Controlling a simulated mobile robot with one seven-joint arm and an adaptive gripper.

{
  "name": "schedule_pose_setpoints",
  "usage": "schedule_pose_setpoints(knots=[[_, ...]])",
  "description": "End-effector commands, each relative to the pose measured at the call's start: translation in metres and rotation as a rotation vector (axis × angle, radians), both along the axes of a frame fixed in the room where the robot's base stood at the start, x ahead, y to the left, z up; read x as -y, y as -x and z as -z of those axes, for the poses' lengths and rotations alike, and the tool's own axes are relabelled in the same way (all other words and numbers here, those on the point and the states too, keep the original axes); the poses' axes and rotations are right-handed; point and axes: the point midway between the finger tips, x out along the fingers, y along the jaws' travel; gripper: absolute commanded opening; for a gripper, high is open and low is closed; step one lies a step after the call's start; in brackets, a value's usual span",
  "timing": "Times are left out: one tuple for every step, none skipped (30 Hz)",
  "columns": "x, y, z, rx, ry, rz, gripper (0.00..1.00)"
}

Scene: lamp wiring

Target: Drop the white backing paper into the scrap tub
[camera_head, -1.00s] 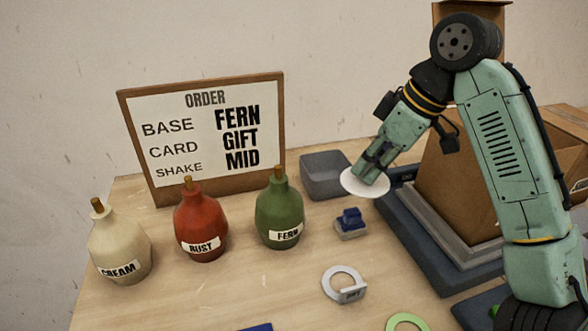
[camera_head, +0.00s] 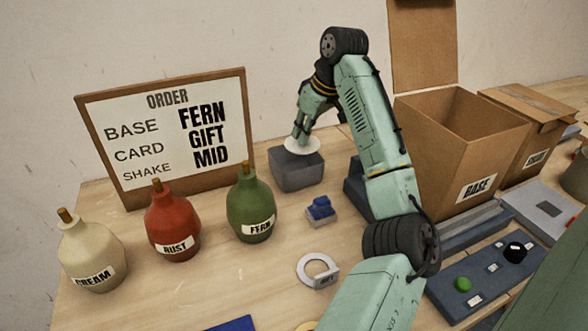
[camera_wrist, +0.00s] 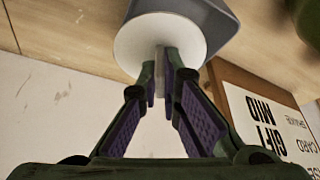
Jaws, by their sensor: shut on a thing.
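The white backing paper (camera_head: 302,145) is a round disc held by my gripper (camera_head: 299,140). In the wrist view the paper (camera_wrist: 135,45) has a small tab, and the fingers of my gripper (camera_wrist: 160,60) are shut on it. The scrap tub (camera_head: 298,176) is a grey open box at the back of the table, right of the order board. The paper is over the tub's opening and hides most of it. The tub (camera_wrist: 222,25) also shows behind the paper in the wrist view. I cannot tell how high the paper is above the rim.
The order board (camera_head: 168,135) stands left of the tub. Cream (camera_head: 92,258), rust (camera_head: 172,222) and fern (camera_head: 250,205) bottles stand in front of it. A blue-topped stamp-like block (camera_head: 321,210) is in front of the tub. An open cardboard box (camera_head: 440,150) stands to the right.

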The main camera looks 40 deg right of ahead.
Motion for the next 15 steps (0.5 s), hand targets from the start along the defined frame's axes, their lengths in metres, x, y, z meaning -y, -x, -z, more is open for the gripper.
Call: schedule_pose_setpoints(knots=[[0.001,0.001,0.012,-0.001,0.000,0.001,0.00],[0.001,0.001,0.016,-0.002,0.000,0.001,0.00],[0.001,0.001,0.020,-0.002,0.000,0.001,0.00],[0.001,0.001,0.023,-0.002,0.000,0.001,0.00],[0.000,0.001,0.025,-0.001,0.000,0.000,0.00],[0.000,0.001,0.027,0.000,0.000,0.000,0.00],[0.000,0.001,0.029,0.000,0.000,-0.001,0.00],[0.000,0.000,0.030,0.000,0.000,-0.001,0.00],[0.000,0.000,0.031,0.000,0.000,-0.001,0.00],[0.000,0.000,0.031,0.000,0.000,-0.001,0.00],[0.000,0.000,0.031,0.000,0.000,-0.001,0.00],[0.000,0.000,0.030,0.000,0.000,-0.001,0.00],[0.000,0.000,0.030,0.000,0.000,-0.001,0.00],[0.000,0.000,0.030,0.000,0.000,-0.001,0.00],[0.000,0.000,0.030,0.000,0.000,-0.001,0.00]])
